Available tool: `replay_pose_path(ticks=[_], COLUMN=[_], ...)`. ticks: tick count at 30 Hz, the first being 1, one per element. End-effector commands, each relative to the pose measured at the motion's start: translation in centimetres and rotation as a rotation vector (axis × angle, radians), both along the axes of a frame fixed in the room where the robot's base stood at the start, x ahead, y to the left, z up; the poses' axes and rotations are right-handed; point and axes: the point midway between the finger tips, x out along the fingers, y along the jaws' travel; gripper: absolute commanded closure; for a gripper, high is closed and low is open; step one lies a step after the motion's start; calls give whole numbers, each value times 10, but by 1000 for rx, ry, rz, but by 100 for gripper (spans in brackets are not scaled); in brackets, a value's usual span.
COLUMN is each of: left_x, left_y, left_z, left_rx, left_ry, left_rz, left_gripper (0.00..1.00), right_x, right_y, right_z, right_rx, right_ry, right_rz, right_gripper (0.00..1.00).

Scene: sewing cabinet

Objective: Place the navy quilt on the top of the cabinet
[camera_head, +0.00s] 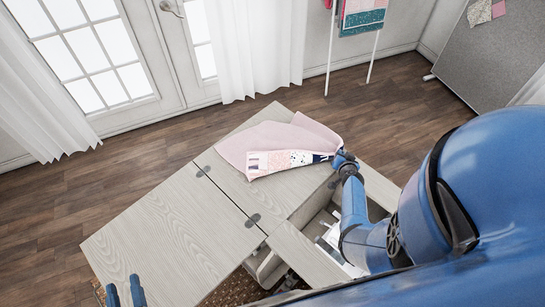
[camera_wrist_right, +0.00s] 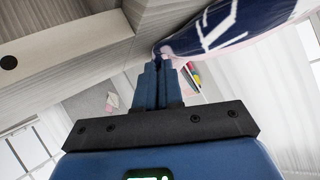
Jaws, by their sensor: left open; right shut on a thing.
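The navy quilt (camera_head: 275,140) lies spread on the far part of the cabinet top (camera_head: 165,235). It shows mostly pale pink, with a band of patchwork and navy at its near right edge. In the right wrist view its navy cloth (camera_wrist_right: 222,28) with white lines reaches my fingertips. My right gripper (camera_head: 343,158) is shut on the quilt's right corner, at the top's right edge; it also shows in the right wrist view (camera_wrist_right: 160,62). My left gripper (camera_head: 125,293) is open and empty at the bottom left, apart from the quilt. The quilt's underside is hidden.
The cabinet's left leaf is bare, joined by hinges (camera_head: 253,220). An open compartment (camera_head: 318,212) lies below my right arm. A rack with cloths (camera_head: 363,18) and a grey board (camera_head: 490,55) stand behind. Wooden floor surrounds the cabinet.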

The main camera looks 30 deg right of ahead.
Motion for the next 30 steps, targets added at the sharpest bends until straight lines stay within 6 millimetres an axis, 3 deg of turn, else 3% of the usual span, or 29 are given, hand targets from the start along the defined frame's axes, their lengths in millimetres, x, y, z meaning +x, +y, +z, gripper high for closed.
replay_pose_path(ticks=[12, 13, 21, 30], left_x=[0, 0, 0, 0], left_y=[0, 0, 0, 0], left_z=[0, 0, 0, 0], left_rx=[0, 0, 0, 0], left_ry=[0, 0, 0, 0], left_rz=[0, 0, 0, 0], left_gripper=[57, 57, 57, 57], right_x=[-2, -2, -2, -2], right_y=[-1, -1, -1, -1], right_z=[-3, -3, -2, -2], right_rx=[1, 1, 1, 1], right_ry=[3, 3, 1, 1], right_rz=[-2, -2, -2, -2], right_gripper=[100, 90, 49, 47])
